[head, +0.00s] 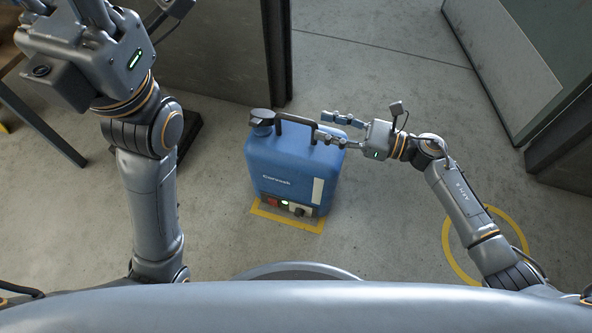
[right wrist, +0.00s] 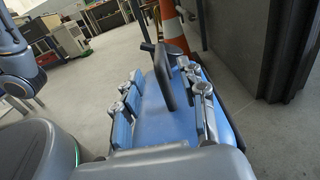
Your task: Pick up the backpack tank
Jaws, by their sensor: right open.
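The blue backpack tank (head: 290,170) stands upright on the floor, partly over a yellow-marked patch. It has a black cap (head: 262,116) at its left and a black handle (head: 294,119) on top; the handle also shows in the right wrist view (right wrist: 172,75). My right gripper (head: 322,127) is open at the right end of the handle. In the right wrist view, its fingers (right wrist: 163,95) lie on both sides of the handle, with nothing gripped. My left gripper (head: 68,22) is high at the upper left, its fingertips cut off by the frame edge.
A dark panel (head: 222,45) stands close behind the tank. An orange and white cone (right wrist: 173,25) shows beyond the tank in the right wrist view. A yellow ring (head: 447,240) marks the floor at the right. The floor between tank and right-hand panel is clear.

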